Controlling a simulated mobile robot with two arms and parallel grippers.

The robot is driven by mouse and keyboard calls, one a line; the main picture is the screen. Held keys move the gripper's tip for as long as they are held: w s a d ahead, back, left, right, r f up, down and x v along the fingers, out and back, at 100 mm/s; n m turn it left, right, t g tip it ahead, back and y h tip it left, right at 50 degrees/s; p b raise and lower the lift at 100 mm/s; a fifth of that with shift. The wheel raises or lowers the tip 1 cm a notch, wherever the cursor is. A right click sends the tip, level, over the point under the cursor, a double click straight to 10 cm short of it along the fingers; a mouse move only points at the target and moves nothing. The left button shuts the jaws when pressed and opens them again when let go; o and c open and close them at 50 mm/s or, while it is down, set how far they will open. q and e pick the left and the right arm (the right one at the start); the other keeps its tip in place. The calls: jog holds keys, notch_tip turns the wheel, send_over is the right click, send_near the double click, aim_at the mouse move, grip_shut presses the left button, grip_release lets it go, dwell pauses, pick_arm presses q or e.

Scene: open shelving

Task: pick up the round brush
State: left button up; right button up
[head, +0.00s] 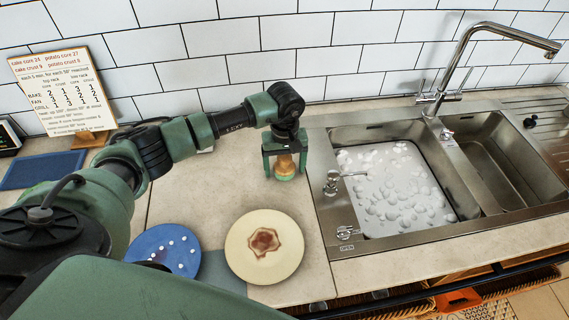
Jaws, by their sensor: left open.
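The round brush (285,168) stands upright on the worktop left of the sink, with a wooden top and a paler, greenish base. My left gripper (285,173) points down over it and is open, with one finger on each side of the brush. The fingers hide little of the brush, but the gripper body covers its top. I cannot tell whether either finger touches it. My right gripper is not in view.
A sink (330,215) with foamy water (395,190) lies to the right, under a tall tap (455,65). A stained cream plate (250,265) and a blue plate (150,242) with white spots lie nearer me. A recipe board (62,90) stands at the back left.

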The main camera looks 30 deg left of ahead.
aim_at(285, 156)
pick_arm(q)
jog(key=c, duration=1.6)
jog(key=shift+w+r, duration=0.1)
jog(key=shift+r, duration=0.55)
jog(key=shift+c, duration=0.2)
notch_tip(285, 156, up, 19)
jog(key=b, duration=0.4)
jog(key=shift+b, duration=0.35)
